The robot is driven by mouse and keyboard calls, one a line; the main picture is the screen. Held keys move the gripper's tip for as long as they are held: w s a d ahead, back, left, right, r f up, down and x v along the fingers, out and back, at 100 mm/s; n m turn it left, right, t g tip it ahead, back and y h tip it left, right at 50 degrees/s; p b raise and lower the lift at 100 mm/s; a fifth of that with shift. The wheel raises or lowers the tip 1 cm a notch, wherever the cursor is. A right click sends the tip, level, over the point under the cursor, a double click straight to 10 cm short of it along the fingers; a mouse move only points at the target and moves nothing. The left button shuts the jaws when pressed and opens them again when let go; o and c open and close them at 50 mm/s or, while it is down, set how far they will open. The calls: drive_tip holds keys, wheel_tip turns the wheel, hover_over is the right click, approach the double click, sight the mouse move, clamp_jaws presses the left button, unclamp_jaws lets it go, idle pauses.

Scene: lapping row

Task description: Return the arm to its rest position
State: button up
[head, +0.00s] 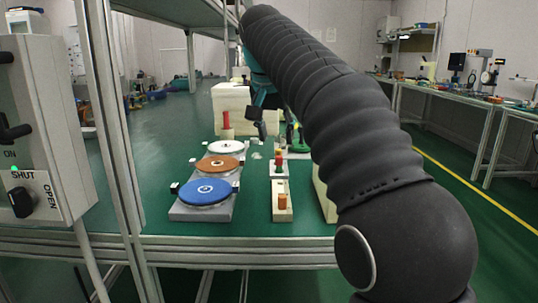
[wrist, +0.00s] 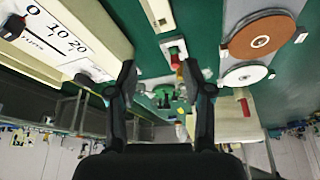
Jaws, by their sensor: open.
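My arm, in a dark ribbed sleeve, reaches across the right half of the head view and over the green bench. My gripper (wrist: 158,80) shows in the wrist view with its two dark fingers spread apart. Nothing is held between them. In the head view my gripper (head: 262,122) hangs beyond the lapping plates, partly hidden by the arm. It is raised above the bench in the wrist view, apart from the things below.
A blue plate (head: 206,192), a brown plate (head: 219,163) and a white plate (head: 226,147) stand in a row. Holders with an orange peg (head: 282,201) stand right of them. A control box (head: 40,135) and metal post are at left. A scaled panel (wrist: 60,40) shows in the wrist view.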

drive_tip(key=s+d+f+n, duration=0.2)
drive_tip(key=s+d+f, duration=0.5)
drive_tip(key=s+d, duration=0.5)
drive_tip(key=s+d+f+n+t+y, duration=0.1)
drive_tip(key=s+d+f, duration=0.1)
drive_tip(key=s+f, duration=1.6)
drive_tip(key=shift+s+d+f, duration=0.25)
drive_tip(key=shift+f, duration=0.25)
drive_tip(key=shift+c, duration=0.8)
